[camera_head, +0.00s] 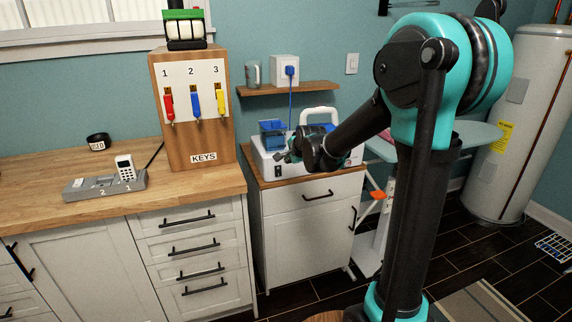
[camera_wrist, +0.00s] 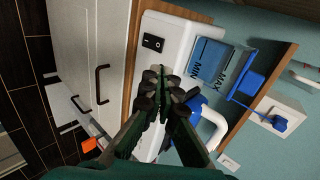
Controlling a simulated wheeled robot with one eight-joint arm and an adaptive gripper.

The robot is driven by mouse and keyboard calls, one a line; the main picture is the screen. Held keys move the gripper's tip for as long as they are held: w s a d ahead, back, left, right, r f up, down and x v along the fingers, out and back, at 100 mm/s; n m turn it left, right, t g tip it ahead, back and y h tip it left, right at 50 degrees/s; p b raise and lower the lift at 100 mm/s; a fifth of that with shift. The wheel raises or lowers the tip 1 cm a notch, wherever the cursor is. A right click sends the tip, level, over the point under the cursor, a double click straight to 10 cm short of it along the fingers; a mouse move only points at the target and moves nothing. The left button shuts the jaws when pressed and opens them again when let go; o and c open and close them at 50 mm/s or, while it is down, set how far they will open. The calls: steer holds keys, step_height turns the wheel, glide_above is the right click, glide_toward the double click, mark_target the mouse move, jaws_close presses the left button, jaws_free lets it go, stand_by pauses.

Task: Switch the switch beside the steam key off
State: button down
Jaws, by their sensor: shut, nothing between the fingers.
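A white steam station (camera_head: 264,158) stands on the small cabinet beside the wooden counter. Its black rocker switch (camera_wrist: 153,42) is on the white front face in the wrist view, and it shows small in the head view (camera_head: 278,172). Which side of the switch is pressed is too small to tell. A blue tank (camera_wrist: 212,62) marked MIN and MAX sits beyond the switch. My gripper (camera_wrist: 162,78) is shut and empty over the station, apart from the switch in the picture. I cannot make out a steam key at the station; my fingers cover part of the panel.
A wooden key box (camera_head: 202,142) with red, blue and yellow numbered keys stands on the counter to the left. A white handle (camera_wrist: 213,128) rises beside my fingers. A wall shelf (camera_head: 288,89) with a mug and a plugged blue cord is behind.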

steer(key=shift+v, duration=0.85)
steer(key=shift+w+r, duration=0.1)
steer(key=shift+w, duration=0.05)
steer(key=s+d+f+n+g+h, duration=0.1)
steer(key=s+d+f+n, duration=0.3)
steer(key=s, duration=0.7)
steer(key=s+d+f+n+g+h, duration=0.1)
steer(key=s+d+f+n, duration=0.4)
steer(key=s, duration=0.6)
steer(key=s+d+f+n+g+h, duration=0.1)
steer(key=s+d+f+n+g, duration=0.2)
steer(key=s, duration=0.8)
steer(key=d+f+n, duration=0.2)
steer(key=d+f, duration=0.1)
steer(key=f, duration=0.1)
steer(key=shift+s+d+g, duration=0.3)
steer(key=shift+d, duration=0.1)
